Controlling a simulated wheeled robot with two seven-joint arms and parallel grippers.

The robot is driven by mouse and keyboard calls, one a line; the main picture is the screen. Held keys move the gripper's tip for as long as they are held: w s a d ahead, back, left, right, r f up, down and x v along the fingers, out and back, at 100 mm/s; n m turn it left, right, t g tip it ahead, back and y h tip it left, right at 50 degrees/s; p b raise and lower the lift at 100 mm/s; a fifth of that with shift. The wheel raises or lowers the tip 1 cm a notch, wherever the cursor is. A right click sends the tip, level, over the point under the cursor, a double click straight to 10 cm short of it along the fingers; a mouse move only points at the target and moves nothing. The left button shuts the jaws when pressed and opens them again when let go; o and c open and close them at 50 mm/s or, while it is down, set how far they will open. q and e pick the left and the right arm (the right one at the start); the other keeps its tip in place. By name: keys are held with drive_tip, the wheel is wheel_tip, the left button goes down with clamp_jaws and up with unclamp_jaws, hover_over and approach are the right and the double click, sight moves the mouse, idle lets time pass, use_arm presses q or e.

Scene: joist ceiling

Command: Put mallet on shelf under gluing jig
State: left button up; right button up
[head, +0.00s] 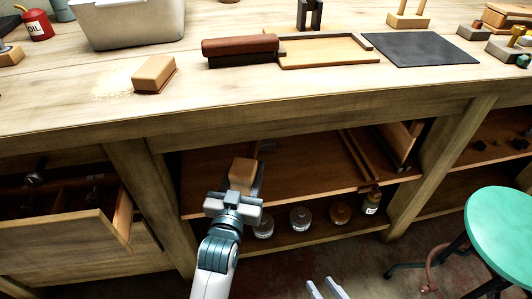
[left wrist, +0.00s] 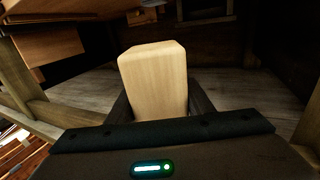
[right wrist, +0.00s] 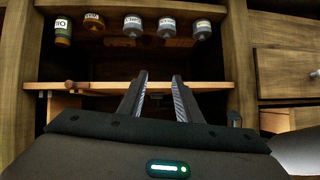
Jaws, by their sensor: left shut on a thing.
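My left gripper (head: 236,203) is shut on the mallet, whose pale wooden block-shaped head (head: 242,172) shows beyond the fingers. In the left wrist view the mallet (left wrist: 154,82) stands up between the dark fingers, and its handle is hidden. The mallet is at the opening of the shelf (head: 300,172) under the bench, at the left part of that shelf. I cannot tell whether it touches the shelf board. A wooden frame (head: 330,66), perhaps the gluing jig, lies on the bench above. My right gripper (head: 326,290) is open and empty, low in front of the bench; its fingers (right wrist: 160,98) are apart.
Several jars (head: 301,217) stand on the lower shelf. An open drawer (head: 70,225) juts out at left. A green stool (head: 502,225) stands at right. A wooden block (head: 155,74) and a dark mat (head: 422,49) lie on the bench.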

use_arm(q)
drive_tip(key=shift+w, duration=0.4)
use_arm(e)
drive_tip(key=shift+w, duration=0.15)
use_arm(q)
drive_tip(key=shift+s, duration=0.1)
